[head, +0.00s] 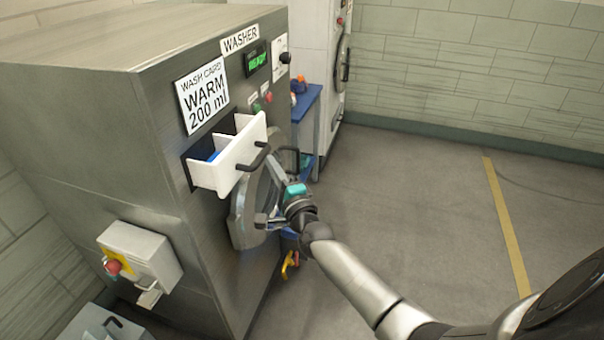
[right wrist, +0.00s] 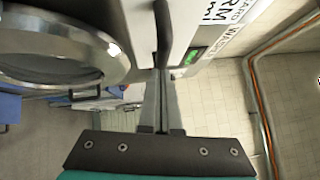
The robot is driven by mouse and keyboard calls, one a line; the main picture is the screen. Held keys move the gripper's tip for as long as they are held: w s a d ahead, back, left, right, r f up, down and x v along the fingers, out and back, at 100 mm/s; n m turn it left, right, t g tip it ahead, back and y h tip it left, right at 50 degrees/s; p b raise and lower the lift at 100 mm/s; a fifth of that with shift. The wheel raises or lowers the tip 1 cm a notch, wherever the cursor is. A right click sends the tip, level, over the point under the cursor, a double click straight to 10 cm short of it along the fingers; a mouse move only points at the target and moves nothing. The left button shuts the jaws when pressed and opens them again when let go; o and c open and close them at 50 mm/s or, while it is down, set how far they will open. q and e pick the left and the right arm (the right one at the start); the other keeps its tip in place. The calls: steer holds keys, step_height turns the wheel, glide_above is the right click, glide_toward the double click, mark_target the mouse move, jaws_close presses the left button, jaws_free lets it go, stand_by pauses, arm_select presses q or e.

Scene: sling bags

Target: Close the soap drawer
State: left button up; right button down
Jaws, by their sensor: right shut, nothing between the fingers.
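The soap drawer (head: 230,165) is a white box pulled out of the washer's grey front, with a dark bar handle (head: 250,158) and something blue partly visible inside. My right gripper (head: 281,171) is beside the round washer door, just right of and below the drawer handle in the head view. In the right wrist view its two fingers (right wrist: 160,85) are together with nothing between them. The dark handle (right wrist: 162,22) and the white drawer front (right wrist: 138,22) appear just past the fingertips; I cannot tell whether they touch. My left gripper is not in view.
The round washer door (head: 245,215) is below the drawer; it also shows in the right wrist view (right wrist: 60,45). A grey box with a red button (head: 140,255) juts out at lower left. A blue stand (head: 308,100) is behind. The floor at right is clear.

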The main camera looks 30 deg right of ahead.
mark_target(244, 160)
steer(key=w+a, duration=0.2)
steer(key=w+a+b, duration=0.1)
steer(key=w+a, duration=0.1)
steer(key=w, duration=0.1)
steer(key=shift+a+b, duration=0.2)
steer(key=shift+b, duration=0.1)
steer(key=shift+w+a, duration=0.2)
steer(key=shift+r, duration=0.15)
steer(key=shift+a, duration=0.1)
